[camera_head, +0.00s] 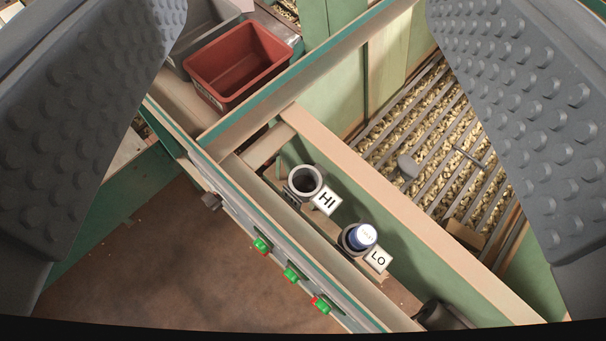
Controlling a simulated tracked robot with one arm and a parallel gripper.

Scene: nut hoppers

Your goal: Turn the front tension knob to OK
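My gripper (308,130) is open, with a wide dark studded finger at each side of the picture and nothing between them. No label reading OK is in view, and I cannot tell for sure which part is the front tension knob. Another dark rounded part (440,316) shows at the bottom right, partly cut off. Both lie beyond the fingers, apart from them.
An empty holder (304,181) stands by a HI sign (327,199). Several green-and-red switches (292,273) line the frame. A red bin (238,62) is upper left; a nut-filled slatted bed (430,135) is right.

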